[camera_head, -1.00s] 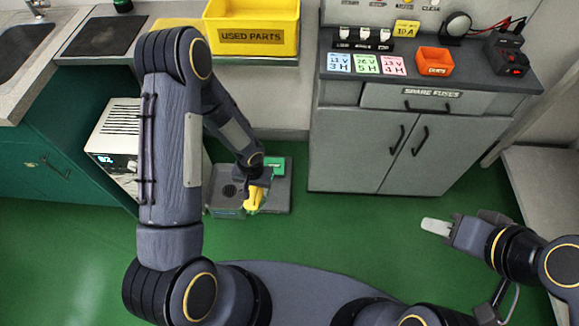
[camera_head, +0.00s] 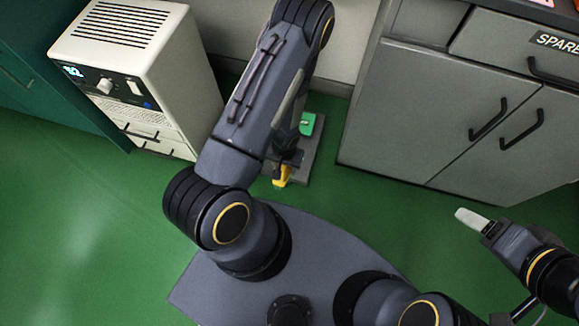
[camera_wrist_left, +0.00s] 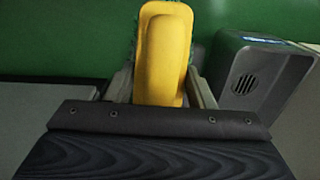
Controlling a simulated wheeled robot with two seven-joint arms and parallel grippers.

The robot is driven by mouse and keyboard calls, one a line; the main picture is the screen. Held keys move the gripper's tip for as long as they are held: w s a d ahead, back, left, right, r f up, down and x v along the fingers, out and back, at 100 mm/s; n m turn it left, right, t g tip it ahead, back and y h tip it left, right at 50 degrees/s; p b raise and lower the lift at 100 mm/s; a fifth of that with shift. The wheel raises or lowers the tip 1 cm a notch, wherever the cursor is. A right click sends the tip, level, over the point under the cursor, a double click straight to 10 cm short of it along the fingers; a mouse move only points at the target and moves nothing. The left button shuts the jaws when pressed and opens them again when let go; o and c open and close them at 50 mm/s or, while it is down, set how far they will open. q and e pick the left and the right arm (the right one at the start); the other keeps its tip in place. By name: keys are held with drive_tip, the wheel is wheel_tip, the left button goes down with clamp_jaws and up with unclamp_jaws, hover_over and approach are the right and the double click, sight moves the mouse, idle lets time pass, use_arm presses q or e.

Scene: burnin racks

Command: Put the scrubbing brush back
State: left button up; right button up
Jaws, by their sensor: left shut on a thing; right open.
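The scrubbing brush, with a yellow handle, is in my left gripper; its yellow body (camera_wrist_left: 163,50) fills the middle of the left wrist view, with a dark green edge like bristles behind it. In the head view the yellow brush (camera_head: 282,176) shows low, beside a grey floor tray (camera_head: 306,160). My left gripper (camera_head: 284,164) is shut on it, partly hidden by my own arm. Whether the brush touches anything below cannot be told. My right gripper (camera_head: 473,221) is open and empty above the green floor at the right.
A grey box with a slotted grille (camera_wrist_left: 243,84) stands right of the brush in the left wrist view. A green block (camera_head: 307,123) is on the tray. A white appliance (camera_head: 140,70) stands left, a grey cabinet (camera_head: 430,100) right. Green floor is clear at lower left.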

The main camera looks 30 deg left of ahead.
use_arm(q)
wheel_tip(320, 180, down, 6)
drive_tip(key=s+a+b, duration=0.1)
drive_tip(key=b, duration=0.2)
drive_tip(key=w+a+f+b, duration=0.1)
drive_tip(key=w+f+b, duration=0.1)
drive_tip(key=w+f, duration=0.1)
drive_tip(key=w+a+f+b, duration=0.1)
drive_tip(key=w+f+b, duration=0.1)
drive_tip(key=w, duration=0.3)
drive_tip(key=w+a+f+b, duration=0.2)
drive_tip(key=w+f, duration=0.2)
drive_tip(key=shift+w+f+b, duration=0.1)
drive_tip(key=shift+f+b, duration=0.15)
drive_tip(key=shift+b, duration=0.15)
drive_tip(key=shift+w+f, duration=0.15)
drive_tip(key=f, duration=0.1)
drive_tip(key=f+b, duration=0.2)
drive_tip(key=shift+w+a+f, duration=0.2)
drive_tip(key=shift+w+f, duration=0.1)
drive_tip(key=shift+f, duration=0.1)
drive_tip(key=shift+r, duration=0.1)
use_arm(e)
wheel_tip(320, 180, down, 14)
use_arm(q)
drive_tip(key=o, duration=0.9)
